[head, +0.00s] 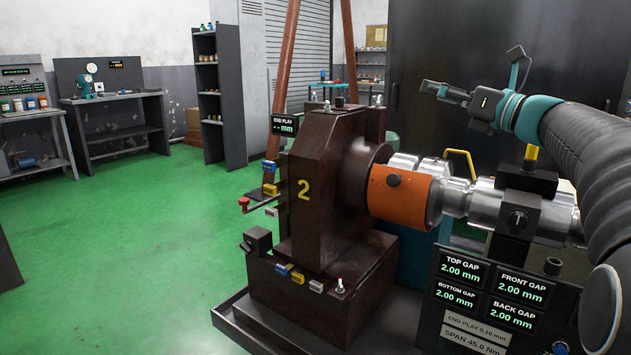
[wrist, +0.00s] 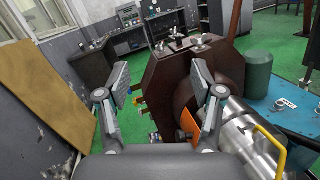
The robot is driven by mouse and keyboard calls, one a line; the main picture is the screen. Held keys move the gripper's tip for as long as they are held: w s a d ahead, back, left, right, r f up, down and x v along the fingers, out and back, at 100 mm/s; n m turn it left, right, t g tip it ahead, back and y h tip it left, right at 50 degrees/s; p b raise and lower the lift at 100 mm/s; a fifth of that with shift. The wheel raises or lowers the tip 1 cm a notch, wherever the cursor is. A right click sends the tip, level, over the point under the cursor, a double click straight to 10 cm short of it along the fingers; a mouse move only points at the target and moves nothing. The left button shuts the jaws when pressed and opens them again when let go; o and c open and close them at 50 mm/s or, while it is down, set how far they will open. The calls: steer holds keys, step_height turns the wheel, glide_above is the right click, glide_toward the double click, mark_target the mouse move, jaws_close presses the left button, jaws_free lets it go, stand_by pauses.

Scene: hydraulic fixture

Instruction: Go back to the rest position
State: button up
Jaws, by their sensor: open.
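My gripper (head: 447,92) is raised above the right side of the hydraulic fixture (head: 325,205) in the head view, pointing left. In the wrist view my gripper (wrist: 157,92) shows two grey fingers spread wide with nothing between them. The fixture is a dark brown housing marked 2, with an orange collar (head: 400,195) and a silver shaft (head: 480,205) running right. The gripper is apart from the fixture. My arm hides part of the right side of the scene.
A gap readout panel (head: 495,295) stands at the fixture's front right. A yellow handle (head: 461,163) rises behind the shaft. Workbenches (head: 112,110) and a dark shelf (head: 218,95) stand at the back left. The green floor (head: 130,230) on the left is clear.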

steer(key=s+d+f+m+h, duration=0.1)
steer(key=s+f+m+h, duration=0.6)
steer(key=m, duration=0.9)
steer(key=s+f+m+h, duration=0.6)
steer(key=f+m+h, duration=0.25)
steer(key=m, duration=0.75)
steer(key=s+a+f+m+g+y, duration=0.1)
steer(key=s+a+f+m+g, duration=0.3)
steer(key=s+f, duration=0.6)
steer(key=s+a+f+m+g+y, duration=0.2)
steer(key=s+a+f+m+g, duration=0.3)
steer(key=s+f, duration=0.5)
step_height(320, 180, down, 2)
steer(key=shift+s+g, duration=0.25)
steer(key=shift+g, duration=0.05)
steer(key=shift+a, duration=0.1)
